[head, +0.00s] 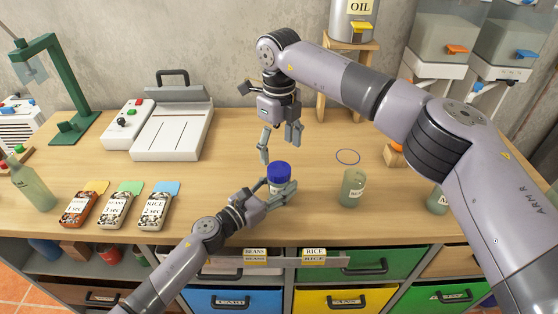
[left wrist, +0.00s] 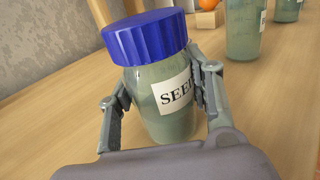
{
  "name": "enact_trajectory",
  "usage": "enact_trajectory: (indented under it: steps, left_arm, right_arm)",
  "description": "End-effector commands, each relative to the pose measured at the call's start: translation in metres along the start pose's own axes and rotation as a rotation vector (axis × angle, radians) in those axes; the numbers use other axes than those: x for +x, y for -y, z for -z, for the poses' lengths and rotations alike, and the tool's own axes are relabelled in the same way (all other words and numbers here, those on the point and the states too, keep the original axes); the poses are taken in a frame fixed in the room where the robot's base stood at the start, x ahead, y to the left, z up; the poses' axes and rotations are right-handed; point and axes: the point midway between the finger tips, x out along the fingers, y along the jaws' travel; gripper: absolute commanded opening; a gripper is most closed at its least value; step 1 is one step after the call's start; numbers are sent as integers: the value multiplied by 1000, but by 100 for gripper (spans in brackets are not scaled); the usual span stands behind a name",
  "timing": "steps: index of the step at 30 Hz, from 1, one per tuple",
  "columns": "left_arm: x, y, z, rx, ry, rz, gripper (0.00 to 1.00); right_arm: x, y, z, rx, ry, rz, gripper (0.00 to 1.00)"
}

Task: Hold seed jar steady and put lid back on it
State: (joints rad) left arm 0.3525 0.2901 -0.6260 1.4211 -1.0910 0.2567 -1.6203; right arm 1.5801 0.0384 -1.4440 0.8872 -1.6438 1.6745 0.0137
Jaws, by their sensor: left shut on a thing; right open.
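The seed jar (left wrist: 165,98) is a green glass jar with a white label reading "SEE…", the rest hidden by a finger. It stands upright on the wooden table. The blue lid (left wrist: 145,38) sits on its mouth; it also shows in the head view (head: 279,171). I cannot tell whether it is screwed tight. My left gripper (head: 280,189) is shut on the jar's body, one finger on each side, as the left wrist view shows.
A green jar (head: 353,188) stands to the right, near a blue ring (head: 348,157) on the table. Another jar (head: 437,199) is partly behind my right arm. Seed packets (head: 116,210) lie left; a white sealer-like machine (head: 172,131) stands behind them.

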Motion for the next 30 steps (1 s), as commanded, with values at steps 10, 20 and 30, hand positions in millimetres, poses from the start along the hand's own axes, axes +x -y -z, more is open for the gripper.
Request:
enact_trajectory:
  steps: [10,20,30]
  left_arm:
    - [0,0,0,0,0,0,0]
    - [0,0,0,0,0,0,0]
    - [0,0,0,0,0,0,69]
  right_arm:
    - [-48,0,0,0,0,1,70]
    - [-52,0,0,-1,-1,0,70]
    - [-51,0,0,0,-1,0,70]
